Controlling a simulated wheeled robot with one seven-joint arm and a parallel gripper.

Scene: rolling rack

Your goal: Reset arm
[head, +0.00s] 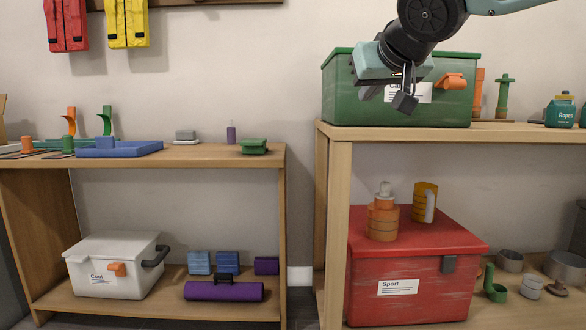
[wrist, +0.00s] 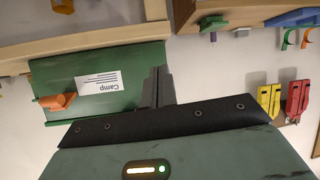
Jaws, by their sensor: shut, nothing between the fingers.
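My gripper (head: 406,90) is in front of the green lidded box (head: 340,95) on the right rack's upper shelf in the head view. The fingers are shut and hold nothing. In the wrist view, where the scene appears upside down, the shut fingers (wrist: 157,88) overlap the edge of the green box (wrist: 120,110), beside its white "Camp" label (wrist: 98,80). I cannot tell whether the fingers touch the box. The box has an orange latch (head: 451,81) on its front. My arm comes in from the top right.
A red "Sport" box (head: 460,285) stands below on the right rack, with orange cylindrical items (head: 383,218) on its lid. A white "Cool" box (head: 120,290) and a purple roll (head: 224,291) are on the left rack's lower shelf. The wall space between the racks is clear.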

